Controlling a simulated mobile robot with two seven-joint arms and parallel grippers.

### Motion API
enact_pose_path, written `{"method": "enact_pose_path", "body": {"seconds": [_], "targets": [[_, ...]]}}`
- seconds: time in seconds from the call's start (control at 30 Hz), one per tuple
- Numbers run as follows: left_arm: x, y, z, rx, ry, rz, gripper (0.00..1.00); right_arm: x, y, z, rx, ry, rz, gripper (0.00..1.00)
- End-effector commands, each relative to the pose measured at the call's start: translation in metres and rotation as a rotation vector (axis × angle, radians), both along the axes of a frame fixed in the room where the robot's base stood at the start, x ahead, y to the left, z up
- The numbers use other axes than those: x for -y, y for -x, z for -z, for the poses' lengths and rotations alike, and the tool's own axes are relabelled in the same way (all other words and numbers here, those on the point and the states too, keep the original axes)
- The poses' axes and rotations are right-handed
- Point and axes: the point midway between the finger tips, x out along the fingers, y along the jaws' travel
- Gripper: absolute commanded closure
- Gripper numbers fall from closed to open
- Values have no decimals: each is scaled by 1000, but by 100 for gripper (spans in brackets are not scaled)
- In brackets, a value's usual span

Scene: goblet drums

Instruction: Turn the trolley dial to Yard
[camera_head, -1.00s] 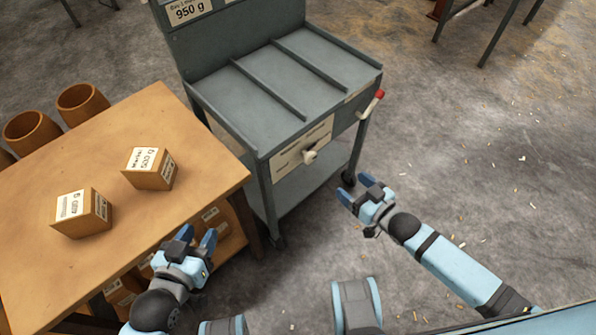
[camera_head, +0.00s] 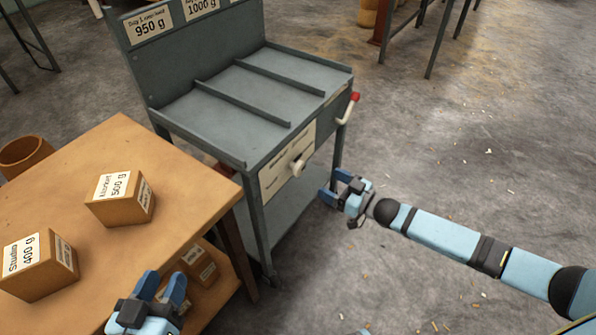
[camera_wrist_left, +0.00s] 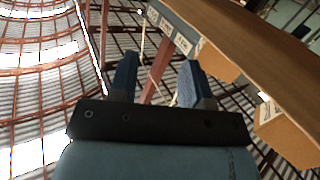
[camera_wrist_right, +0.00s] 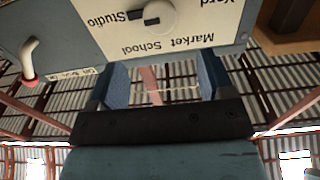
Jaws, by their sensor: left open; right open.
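The grey trolley (camera_head: 205,112) stands at the upper middle of the head view. Its front carries a cream panel with a round pale dial (camera_head: 298,166). In the right wrist view the dial (camera_wrist_right: 158,15) shows at the top, partly cut off, with upside-down words Yard, Studio and Market School. A black mark beside the dial lies next to the word Studio. My right gripper (camera_head: 331,186) is open and empty, right of the dial and apart from it. My left gripper (camera_head: 160,286) is open and empty by the wooden table's front edge.
The wooden table (camera_head: 100,155) at left bears a 500 g box (camera_head: 120,205) and a 400 g box (camera_head: 35,268). A red-tipped handle (camera_head: 348,108) sticks out from the trolley's right side. The floor to the right is clear apart from small scraps.

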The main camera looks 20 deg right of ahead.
Motion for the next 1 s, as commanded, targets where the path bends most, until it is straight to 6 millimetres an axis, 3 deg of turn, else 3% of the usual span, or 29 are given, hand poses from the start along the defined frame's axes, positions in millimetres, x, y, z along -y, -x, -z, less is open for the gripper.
{"method": "enact_pose_path", "body": {"seconds": [0.3,0.5,0.97,1.0], "targets": [[11,-1,-27,135,84,29,56,-43,-55,2,4,0,0,25],[16,0,-41,198,127,45,56,-61,-78,1,1,-1,0,25],[18,1,-52,233,150,52,56,-69,-87,0,-1,1,0,25],[18,1,-52,233,150,52,56,-68,-87,0,-1,1,0,35]]}}
